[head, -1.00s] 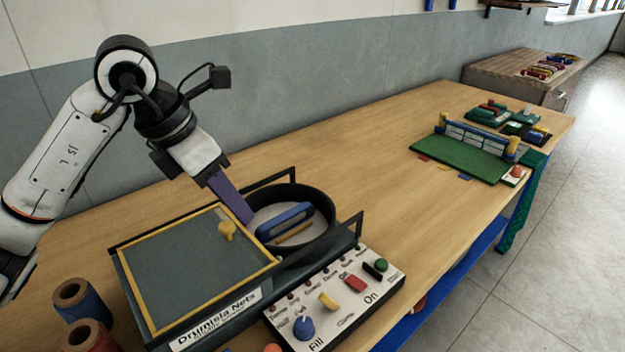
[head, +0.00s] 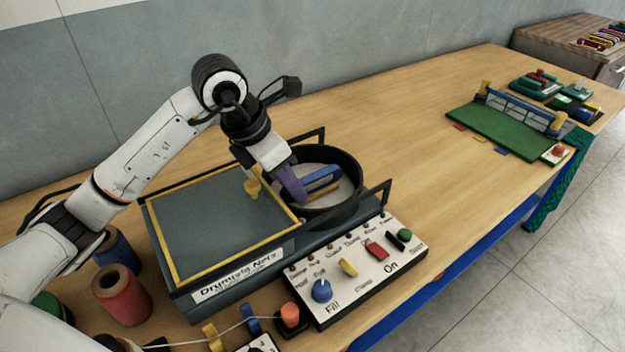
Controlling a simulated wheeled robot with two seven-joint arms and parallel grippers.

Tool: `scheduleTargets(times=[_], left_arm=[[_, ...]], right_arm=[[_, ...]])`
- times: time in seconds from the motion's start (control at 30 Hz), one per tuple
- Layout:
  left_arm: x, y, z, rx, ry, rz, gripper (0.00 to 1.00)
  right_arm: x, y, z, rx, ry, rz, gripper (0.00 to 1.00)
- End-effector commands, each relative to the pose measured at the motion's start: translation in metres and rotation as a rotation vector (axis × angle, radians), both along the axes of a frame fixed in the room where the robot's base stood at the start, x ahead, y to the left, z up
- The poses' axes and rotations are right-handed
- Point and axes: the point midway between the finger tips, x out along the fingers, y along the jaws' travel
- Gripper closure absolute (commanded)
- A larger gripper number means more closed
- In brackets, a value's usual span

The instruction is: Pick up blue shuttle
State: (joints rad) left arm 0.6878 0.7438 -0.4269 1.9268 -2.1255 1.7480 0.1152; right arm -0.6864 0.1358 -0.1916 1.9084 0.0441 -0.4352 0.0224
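The blue shuttle (head: 325,182) lies in a round dark drum (head: 352,208) with a pale floor, beside a thin orange-brown strip (head: 324,190). My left gripper (head: 294,195) reaches down over the drum's left side. Its purple finger part overlaps the left end of the shuttle in the picture and hides that end. I cannot tell whether it touches the shuttle, or whether the fingers are open or shut. My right gripper is not in view.
A grey panel with a yellow frame (head: 215,225) and knob stands left of the drum. Black handle rails rise behind and to its right. A control panel (head: 355,268) is in front. Thread spools (head: 122,295) stand at left. The table's back middle is clear.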

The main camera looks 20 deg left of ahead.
Motion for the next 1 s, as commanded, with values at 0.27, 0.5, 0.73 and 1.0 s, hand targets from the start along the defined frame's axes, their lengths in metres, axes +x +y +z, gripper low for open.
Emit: scheduleTargets(times=[0.27, 0.5, 0.73, 1.0], left_arm=[[0.001, 0.000, -0.002, 0.001, 0.000, 0.000, 0.69], [0.001, 0.000, -0.001, 0.001, 0.000, 0.000, 1.00], [0.001, 0.000, 0.000, 0.000, -0.001, 0.000, 1.00], [0.002, 0.000, 0.025, 0.000, -0.007, 0.002, 1.00]], right_arm=[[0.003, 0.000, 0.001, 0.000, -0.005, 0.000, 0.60], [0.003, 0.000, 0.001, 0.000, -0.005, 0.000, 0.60], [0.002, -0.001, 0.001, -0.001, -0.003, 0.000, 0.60], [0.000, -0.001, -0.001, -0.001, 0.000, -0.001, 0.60]])
